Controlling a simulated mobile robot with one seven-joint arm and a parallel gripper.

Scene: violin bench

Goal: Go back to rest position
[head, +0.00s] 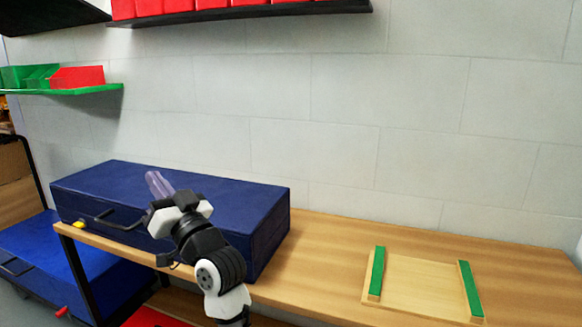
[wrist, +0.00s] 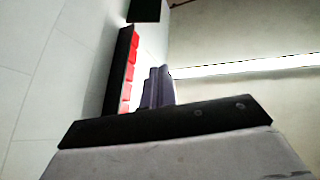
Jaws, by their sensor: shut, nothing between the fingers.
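My gripper (head: 158,184) is raised in front of the blue case in the head view, with its pale purple fingers pointing up and slightly left. The fingers are together with nothing between them. In the wrist view the gripper (wrist: 158,88) shows its shut fingers pointing up past the dark gripper body, toward the upper wall and ceiling. My arm comes up from the bottom of the head view and hides part of the case's front.
A closed blue case (head: 200,178) with a black handle lies on the wooden bench (head: 325,240). A wooden board (head: 415,283) with two green strips lies at right. Green shelf (head: 100,89) and dark shelf (head: 330,9) hold bins. Another blue case (head: 50,262) sits lower left.

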